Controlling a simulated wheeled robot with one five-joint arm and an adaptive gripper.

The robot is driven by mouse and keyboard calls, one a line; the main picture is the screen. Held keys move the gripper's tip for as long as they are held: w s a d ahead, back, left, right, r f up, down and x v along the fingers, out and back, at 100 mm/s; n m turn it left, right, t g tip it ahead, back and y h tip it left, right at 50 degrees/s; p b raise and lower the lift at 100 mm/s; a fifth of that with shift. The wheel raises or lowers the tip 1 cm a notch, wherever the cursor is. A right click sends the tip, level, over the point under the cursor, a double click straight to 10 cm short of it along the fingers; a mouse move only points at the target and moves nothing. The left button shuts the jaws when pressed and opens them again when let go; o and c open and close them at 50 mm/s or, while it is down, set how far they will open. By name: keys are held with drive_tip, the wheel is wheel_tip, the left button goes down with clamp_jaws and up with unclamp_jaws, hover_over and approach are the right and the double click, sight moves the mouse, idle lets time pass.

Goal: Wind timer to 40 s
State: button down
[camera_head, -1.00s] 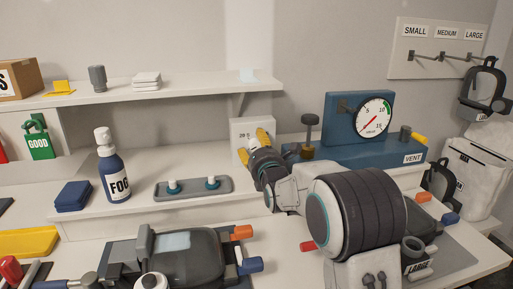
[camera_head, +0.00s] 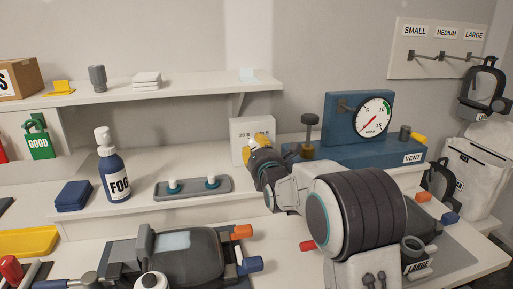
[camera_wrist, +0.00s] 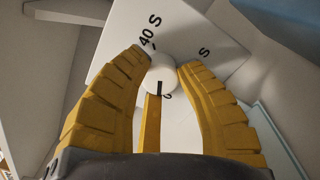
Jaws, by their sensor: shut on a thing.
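The timer is a white box (camera_head: 243,128) on the back ledge, left of the blue gauge unit. In the wrist view its white face (camera_wrist: 215,30) looks tilted, with "40 S" at the upper left of the knob and another mark ending in "S" at the upper right. The round white knob (camera_wrist: 160,72) carries a short black line on its near side. My gripper (camera_wrist: 163,73) has yellow fingers shut on the knob, one on each side. A yellow bar (camera_wrist: 152,125) lies below the knob; I cannot tell what it belongs to. In the head view my gripper (camera_head: 262,145) partly covers the timer.
The blue gauge unit (camera_head: 340,149) stands close to the right of the timer. A grey tray with two white-topped pegs (camera_head: 193,188) and a blue pump bottle (camera_head: 114,175) are to the left. A shelf (camera_head: 170,92) runs above on the left.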

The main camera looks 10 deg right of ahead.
drive_tip(key=shift+r, duration=0.15)
idle(0.7)
drive_tip(key=c, duration=0.8)
unclamp_jaws()
drive_tip(key=shift+s, duration=5.95)
